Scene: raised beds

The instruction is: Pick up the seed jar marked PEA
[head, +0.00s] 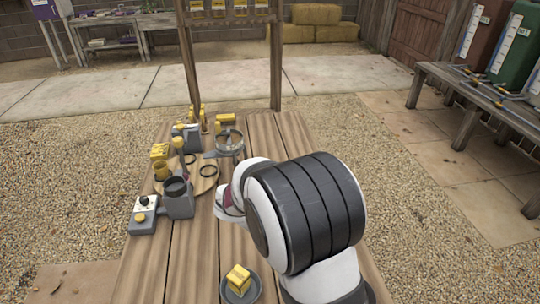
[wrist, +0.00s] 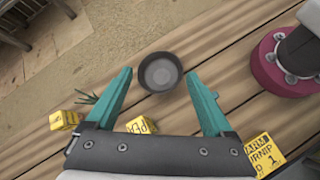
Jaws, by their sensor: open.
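My gripper (wrist: 158,76) is open in the wrist view, with its two teal fingers apart. A round dark grey cup or jar (wrist: 160,72) shows between the fingertips, below them on the planks; I cannot tell the gap or read a mark on it. A yellow block or label (wrist: 141,124) with letters beginning "PE" lies just in front of the gripper's body, partly hidden by it. I cannot tell whether it belongs to a jar. In the head view my arm hides the gripper's fingers.
In the head view the wooden table (head: 190,265) carries a round board with rings, a grey device (head: 143,216) and a grey bowl (head: 228,296) holding a yellow block.

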